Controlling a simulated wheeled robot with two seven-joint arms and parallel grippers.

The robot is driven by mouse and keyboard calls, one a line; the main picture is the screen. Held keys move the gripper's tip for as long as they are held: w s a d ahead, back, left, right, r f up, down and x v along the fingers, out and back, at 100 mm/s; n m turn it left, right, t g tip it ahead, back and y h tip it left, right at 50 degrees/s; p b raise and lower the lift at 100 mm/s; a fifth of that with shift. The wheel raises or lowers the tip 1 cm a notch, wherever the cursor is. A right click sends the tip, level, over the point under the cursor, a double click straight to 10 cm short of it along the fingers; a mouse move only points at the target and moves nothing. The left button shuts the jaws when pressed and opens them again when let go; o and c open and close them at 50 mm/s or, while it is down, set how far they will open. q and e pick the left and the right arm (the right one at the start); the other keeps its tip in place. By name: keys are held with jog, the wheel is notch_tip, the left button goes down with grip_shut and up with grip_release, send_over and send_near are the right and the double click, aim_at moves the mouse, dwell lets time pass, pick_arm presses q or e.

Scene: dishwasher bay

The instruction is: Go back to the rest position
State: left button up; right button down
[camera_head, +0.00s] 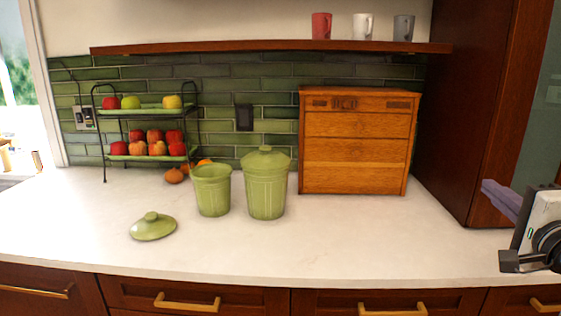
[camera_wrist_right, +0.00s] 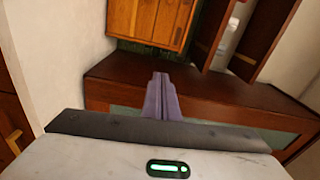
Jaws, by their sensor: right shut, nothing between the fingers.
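My right gripper (camera_head: 486,190) is at the right edge of the head view, in front of the tall dark wood cabinet and near the counter's right end. Its purple-grey fingers point left, and nothing is held. In the right wrist view the two fingers of the gripper (camera_wrist_right: 160,78) lie together, shut and empty. My left gripper is in neither view.
The white counter (camera_head: 350,235) holds a green lidded canister (camera_head: 265,190), an open green canister (camera_head: 212,192), a loose green lid (camera_head: 153,228), a wooden box (camera_head: 355,150) and a fruit rack (camera_head: 145,108). Mugs (camera_head: 362,27) stand on the shelf. The front right counter is clear.

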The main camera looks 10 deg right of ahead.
jog(key=s+d+r+n+h, duration=0.2)
jog(key=s+d+r, duration=0.25)
jog(key=r, duration=0.35)
jog(key=s+d+r+n+h, duration=0.1)
jog(key=s+d+r+h, duration=0.2)
jog(key=d+r, duration=0.4)
jog(key=w+a+f+n+g+y, duration=0.15)
jog(key=w+a+f+n, duration=0.3)
jog(key=f, duration=0.45)
jog(key=w+a+f+n+y, duration=0.3)
jog(key=w+f+n, duration=0.15)
jog(key=f, duration=0.45)
jog(key=s+a+f+n+g+y, duration=0.1)
jog(key=a+f+n+g, duration=0.2)
jog(key=f, duration=0.9)
jog(key=a+f+n+y, duration=0.2)
jog(key=a+f+n, duration=0.3)
jog(key=f, duration=0.6)
jog(key=s+a+f+n+g+y, duration=0.25)
jog(key=s+a+f, duration=0.45)
jog(key=s+f, duration=0.5)
jog(key=s+a+f+n+g+y, duration=0.1)
jog(key=s+a+f+n+g, duration=0.25)
jog(key=s+a+f, duration=0.7)
jog(key=a+f+m+t+y, duration=0.1)
jog(key=a+m, duration=0.3)
jog(key=a, duration=0.5)
jog(key=shift+a+f, duration=0.4)
jog(key=shift+f, duration=0.4)
